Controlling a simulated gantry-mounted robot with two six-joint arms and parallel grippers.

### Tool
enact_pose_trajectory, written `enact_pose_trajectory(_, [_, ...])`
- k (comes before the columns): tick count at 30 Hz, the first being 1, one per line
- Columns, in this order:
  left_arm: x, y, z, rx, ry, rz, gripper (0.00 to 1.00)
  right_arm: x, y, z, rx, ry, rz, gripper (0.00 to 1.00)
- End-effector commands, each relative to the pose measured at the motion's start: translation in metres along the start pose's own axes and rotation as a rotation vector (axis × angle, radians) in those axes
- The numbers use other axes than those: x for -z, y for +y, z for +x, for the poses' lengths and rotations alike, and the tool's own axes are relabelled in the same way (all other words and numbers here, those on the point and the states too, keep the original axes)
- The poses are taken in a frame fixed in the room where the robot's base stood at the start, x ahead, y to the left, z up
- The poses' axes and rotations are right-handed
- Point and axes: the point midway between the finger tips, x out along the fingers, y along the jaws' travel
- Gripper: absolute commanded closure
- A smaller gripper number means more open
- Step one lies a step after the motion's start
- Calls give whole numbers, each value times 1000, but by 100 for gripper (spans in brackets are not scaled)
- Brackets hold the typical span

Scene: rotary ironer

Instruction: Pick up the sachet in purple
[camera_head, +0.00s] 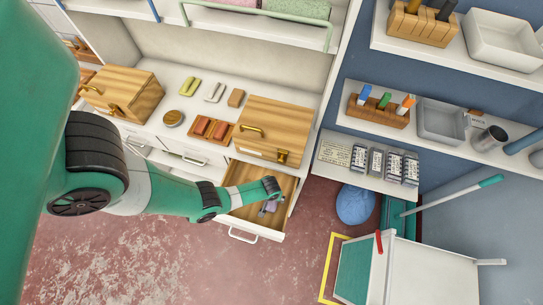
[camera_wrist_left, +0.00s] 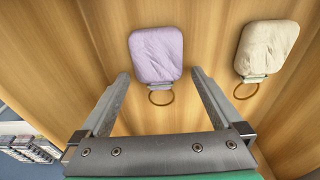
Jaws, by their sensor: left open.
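The purple sachet (camera_wrist_left: 157,55) lies on the wooden bottom of the open drawer, with a brass ring (camera_wrist_left: 161,95) at its near end. My left gripper (camera_wrist_left: 158,80) is open in the left wrist view, its fingers on either side of the sachet's ring end. Whether the fingers touch the sachet cannot be told. In the head view my left gripper (camera_head: 270,197) reaches into the drawer (camera_head: 248,222), where a small purple patch (camera_head: 269,208) shows under it. My right gripper is not in view.
A cream sachet (camera_wrist_left: 268,46) with its own ring lies to the right of the purple one. The drawer walls surround them. Above the drawer, a wooden box (camera_head: 270,130) stands on the counter. A shelf with several small packets (camera_head: 376,162) is to the right.

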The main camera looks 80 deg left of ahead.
Motion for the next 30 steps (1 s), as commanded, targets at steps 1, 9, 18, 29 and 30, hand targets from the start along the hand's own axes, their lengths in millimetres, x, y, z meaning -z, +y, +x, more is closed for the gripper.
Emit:
enact_pose_trajectory(1, [0,0,-2,-1,1,0,0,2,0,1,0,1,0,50])
enact_pose_trajectory(9, [0,0,-2,-1,1,0,34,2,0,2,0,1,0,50])
enact_pose_trajectory(18, [0,0,-2,-1,1,0,81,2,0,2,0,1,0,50])
enact_pose_trajectory(29, [1,0,-10,-1,1,1,82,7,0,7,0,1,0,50])
enact_pose_trajectory(30, [2,1,-13,-1,1,1,82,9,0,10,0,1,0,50])
